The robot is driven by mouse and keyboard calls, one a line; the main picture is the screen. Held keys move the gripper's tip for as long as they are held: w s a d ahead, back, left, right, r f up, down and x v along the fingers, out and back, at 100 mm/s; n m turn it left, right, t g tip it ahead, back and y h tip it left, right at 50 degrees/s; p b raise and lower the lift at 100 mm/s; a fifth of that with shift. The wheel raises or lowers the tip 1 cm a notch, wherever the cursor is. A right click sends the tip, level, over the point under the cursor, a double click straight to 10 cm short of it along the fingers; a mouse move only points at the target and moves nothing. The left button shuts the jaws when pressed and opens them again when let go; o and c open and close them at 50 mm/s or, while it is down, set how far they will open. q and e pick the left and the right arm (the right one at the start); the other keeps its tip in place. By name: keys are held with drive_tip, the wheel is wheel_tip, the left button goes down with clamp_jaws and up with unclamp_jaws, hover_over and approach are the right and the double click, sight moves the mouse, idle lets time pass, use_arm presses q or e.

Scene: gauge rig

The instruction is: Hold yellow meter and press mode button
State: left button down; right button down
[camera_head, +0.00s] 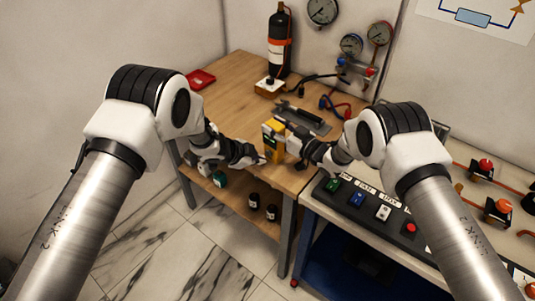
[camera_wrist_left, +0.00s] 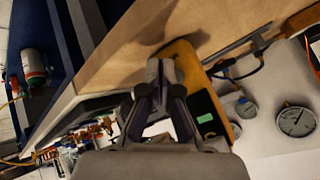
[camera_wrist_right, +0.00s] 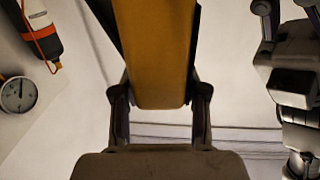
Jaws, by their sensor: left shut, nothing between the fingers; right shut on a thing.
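The yellow meter (camera_head: 271,148) is upright near the front edge of the wooden bench, with my right gripper (camera_head: 284,137) shut on it from the right. In the right wrist view the yellow meter (camera_wrist_right: 155,45) fills the space between the fingers. My left gripper (camera_head: 262,159) is shut and empty, just left of the meter. In the left wrist view the fingertips of my left gripper (camera_wrist_left: 165,68) are beside the yellow meter (camera_wrist_left: 184,58), whose dark face has a green screen. I cannot tell whether they touch it. I cannot make out the mode button.
A dark tray (camera_head: 303,117) lies behind the meter, and a red tray (camera_head: 201,79) at the back left. A panel with coloured buttons (camera_head: 383,213) is at the right. The bench's left half is mostly clear.

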use_arm(q)
drive_tip(key=shift+w, duration=0.1)
drive_tip(key=shift+w+d, duration=0.25)
drive_tip(key=shift+w+d, duration=0.3)
idle(0.8)
idle(0.3)
drive_tip(key=shift+s+a, duration=0.55)
drive_tip(key=shift+s, duration=0.1)
drive_tip(key=s+a, duration=0.1)
drive_tip(key=s, duration=0.1)
drive_tip(key=s+a, duration=0.1)
drive_tip(key=a, duration=0.1)
drive_tip(key=shift+s+a, duration=0.2)
drive_tip(key=shift+s, duration=0.15)
